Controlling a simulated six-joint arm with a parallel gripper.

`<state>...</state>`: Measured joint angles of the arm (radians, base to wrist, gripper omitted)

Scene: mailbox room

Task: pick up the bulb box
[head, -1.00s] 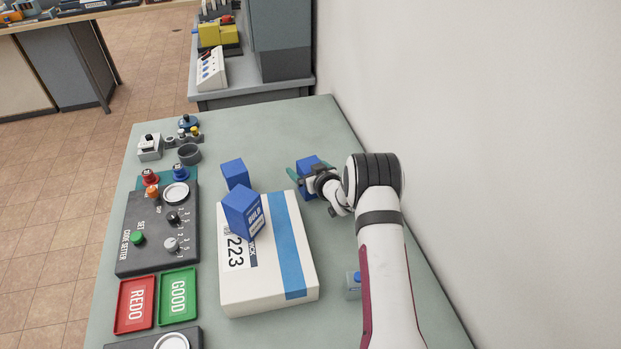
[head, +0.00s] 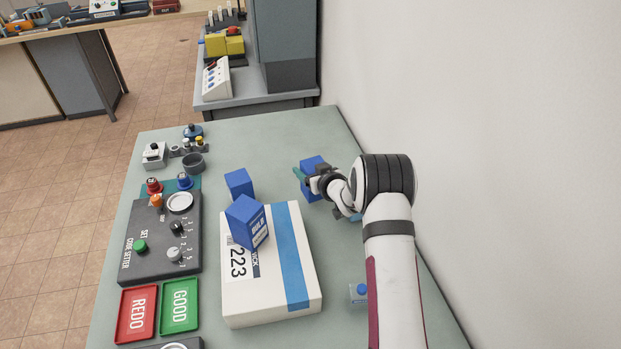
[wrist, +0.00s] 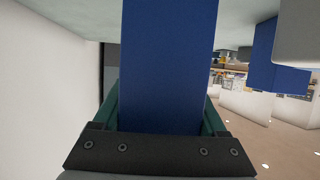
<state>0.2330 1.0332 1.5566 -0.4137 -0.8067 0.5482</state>
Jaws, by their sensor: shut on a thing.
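My gripper (head: 305,177) is at the right side of the table, near the wall, in the head view. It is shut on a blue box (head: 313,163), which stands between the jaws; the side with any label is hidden. In the wrist view this blue box (wrist: 168,65) fills the middle between the green fingers. A second blue box (head: 247,222), lettered BULB, sits on the white package (head: 300,309). A third blue box (head: 239,184) stands on the table behind that package.
A dark control panel (head: 150,258) lies at the left, with a red REDO tray (head: 124,335) and a green GOOD tray (head: 194,327) in front. The wall (head: 480,120) runs close along the right. The back of the table (head: 265,135) is clear.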

